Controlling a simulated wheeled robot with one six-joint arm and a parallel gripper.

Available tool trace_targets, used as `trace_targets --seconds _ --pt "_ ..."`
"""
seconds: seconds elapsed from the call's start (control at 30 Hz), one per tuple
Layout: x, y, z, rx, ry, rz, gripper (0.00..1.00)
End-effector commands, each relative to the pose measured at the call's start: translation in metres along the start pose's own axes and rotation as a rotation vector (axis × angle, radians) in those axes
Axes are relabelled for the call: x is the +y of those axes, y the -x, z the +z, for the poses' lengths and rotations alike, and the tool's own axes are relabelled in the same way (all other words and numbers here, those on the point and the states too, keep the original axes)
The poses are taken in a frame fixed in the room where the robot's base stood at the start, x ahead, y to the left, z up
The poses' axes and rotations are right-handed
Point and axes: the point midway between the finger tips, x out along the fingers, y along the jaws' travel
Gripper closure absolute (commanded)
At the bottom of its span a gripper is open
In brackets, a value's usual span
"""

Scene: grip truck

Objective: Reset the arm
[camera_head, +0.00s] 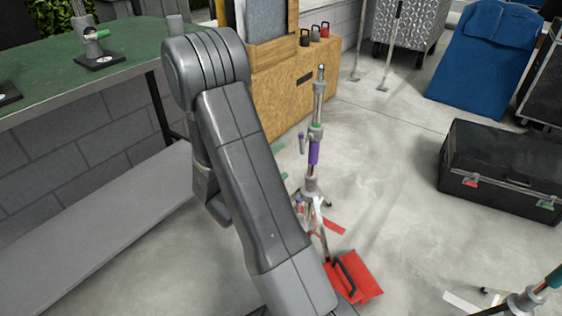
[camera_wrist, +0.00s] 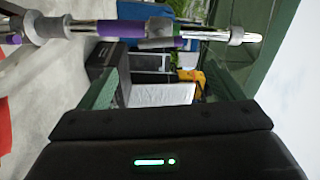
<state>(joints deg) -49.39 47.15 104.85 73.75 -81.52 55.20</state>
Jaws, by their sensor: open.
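My arm (camera_head: 250,175) reaches across the middle of the head view and hides most of my gripper. Two green fingertips of my gripper (camera_head: 282,162) show past its right edge, just left of an upright metal stand (camera_head: 319,100) with a purple grip. In the wrist view my gripper (camera_wrist: 158,82) has its green fingers spread apart. No object is held between them. The stand's pole (camera_wrist: 120,29) crosses the top of that view, looking sideways, beyond the fingers. I cannot tell the exact gap between it and the fingertips.
A green-topped table (camera_head: 120,62) stands at the left, with a clamp (camera_head: 95,50) on it. A wooden box (camera_head: 295,90) is behind the arm. A red sandbag (camera_head: 358,278) lies at the stand's foot. A black case (camera_head: 500,165) stands right; floor between is clear.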

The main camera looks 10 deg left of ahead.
Motion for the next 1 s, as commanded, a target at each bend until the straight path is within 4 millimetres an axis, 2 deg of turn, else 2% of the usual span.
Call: trace_targets --seconds 0.2,0.37,0.8,1.0 --pt "0.000 -0.002 0.000 0.001 -0.001 0.000 0.13" --pt "0.002 -0.016 0.000 0.003 -0.002 0.002 0.13" --pt "0.002 -0.098 0.000 0.003 -0.003 0.000 0.13" --pt "0.001 -0.127 0.000 0.002 -0.002 -0.001 0.13"
